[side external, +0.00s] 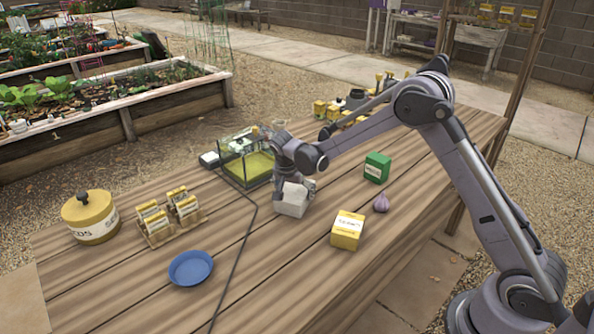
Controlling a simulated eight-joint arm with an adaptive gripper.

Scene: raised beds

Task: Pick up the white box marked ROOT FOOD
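A white box (291,205) is near the middle of the wooden table in the side external view. No lettering can be read on its visible faces. My gripper (295,187) points down over the box, with its fingers at the box's upper part. I cannot tell whether the fingers press on the box or only stand around it. I also cannot tell whether the box rests on the wood or is slightly raised. The gripper hides part of the box's top.
A glass tank (246,160) stands close behind left. A green box (377,167), purple bulb (381,203) and yellow-and-white box (347,231) are to the right. Seed packets in racks (160,233), a yellow canister (90,217) and blue dish (191,268) are left. A dark cable (236,255) crosses the table.

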